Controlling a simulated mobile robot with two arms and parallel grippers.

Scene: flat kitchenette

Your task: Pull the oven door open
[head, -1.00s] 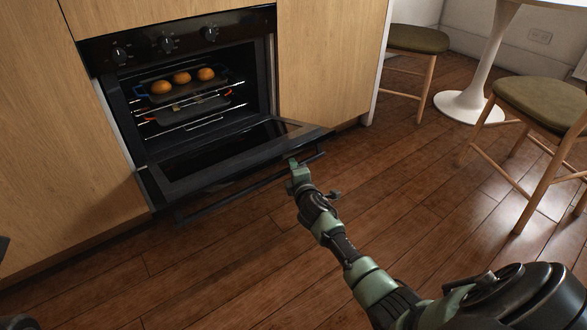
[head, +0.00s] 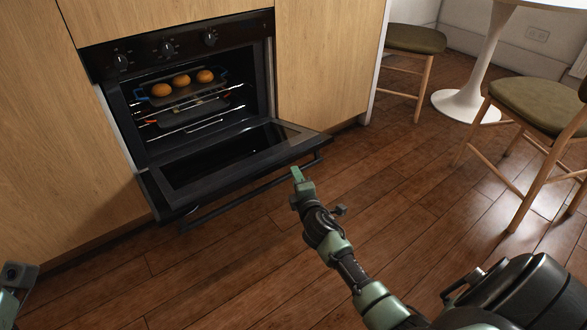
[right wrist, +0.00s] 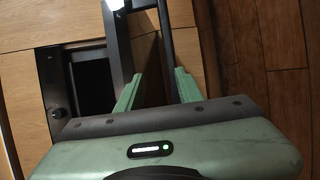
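The black oven (head: 168,30) has its door (head: 235,158) hinged down at the bottom and wide open, close to level. The door's dark bar handle (head: 235,203) runs along its front edge. My right gripper (head: 297,172) is at the right part of the handle. In the right wrist view its two green fingers (right wrist: 158,72) are apart, with the handle bar (right wrist: 167,45) running toward the gap near the right finger. I cannot tell whether they touch. Part of my left gripper (head: 16,276) shows at the lower left edge; its fingers are not clear.
Inside the oven, round orange-brown items (head: 181,81) sit on a tray on the upper rack. Wooden cabinet fronts (head: 325,60) flank the oven. Stools (head: 416,40) and a white pedestal table (head: 470,100) stand at right. The wooden floor (head: 220,280) before the door is clear.

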